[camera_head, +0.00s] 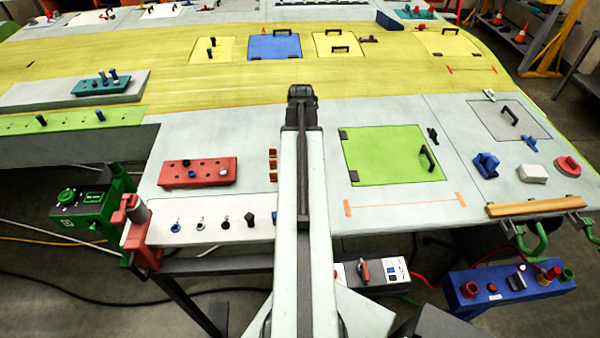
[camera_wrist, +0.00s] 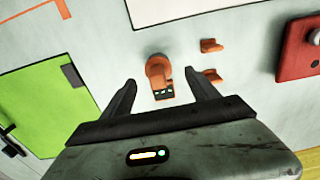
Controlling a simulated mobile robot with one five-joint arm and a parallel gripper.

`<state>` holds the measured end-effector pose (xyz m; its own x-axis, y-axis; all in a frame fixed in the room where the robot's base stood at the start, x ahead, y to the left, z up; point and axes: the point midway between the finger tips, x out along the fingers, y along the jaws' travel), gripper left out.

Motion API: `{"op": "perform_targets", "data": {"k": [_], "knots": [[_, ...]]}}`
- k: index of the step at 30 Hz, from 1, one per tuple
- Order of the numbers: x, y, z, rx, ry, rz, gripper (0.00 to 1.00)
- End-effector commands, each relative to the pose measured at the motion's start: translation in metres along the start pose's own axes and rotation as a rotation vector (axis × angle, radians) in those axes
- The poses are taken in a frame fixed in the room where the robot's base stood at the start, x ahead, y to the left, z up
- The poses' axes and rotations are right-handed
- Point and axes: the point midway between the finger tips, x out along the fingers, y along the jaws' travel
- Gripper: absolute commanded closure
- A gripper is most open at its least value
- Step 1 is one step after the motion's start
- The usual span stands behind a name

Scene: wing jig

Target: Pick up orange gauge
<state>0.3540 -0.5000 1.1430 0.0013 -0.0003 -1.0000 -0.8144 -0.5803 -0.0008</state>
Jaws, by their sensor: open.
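The orange gauge (camera_wrist: 158,70) sits on the pale wing surface in the wrist view. It has a rounded orange body and a small dark display strip on its near end. My gripper (camera_wrist: 160,78) is open, with one dark finger on each side of the gauge and a gap to both. Nothing is held. How high the fingertips are above the surface cannot be told. In the head view my arm reaches forward over the wing and hides the gauge; the fingers do not show there.
Two small orange brackets (camera_wrist: 211,45) stand close beside the right finger. A red block with holes (camera_head: 198,172) lies left of my arm, and a green panel with a black handle (camera_head: 385,155) lies right. The surface between gauge and green panel is mostly clear.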

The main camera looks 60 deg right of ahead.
Motion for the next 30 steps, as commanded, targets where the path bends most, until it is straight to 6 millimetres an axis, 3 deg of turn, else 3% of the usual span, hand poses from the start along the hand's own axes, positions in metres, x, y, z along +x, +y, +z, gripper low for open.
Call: {"op": "perform_targets", "data": {"k": [7,15,16,23,30], "knots": [[0.047,0.003,-0.003,0.0,0.0,0.0,0.31],[0.046,0.002,-0.003,-0.001,0.0,0.0,0.31],[0.046,0.002,-0.003,-0.001,0.0,0.0,0.34],[0.046,0.002,-0.003,-0.001,0.0,0.0,0.98],[0.046,0.002,-0.003,-0.001,0.0,0.0,1.0]]}}
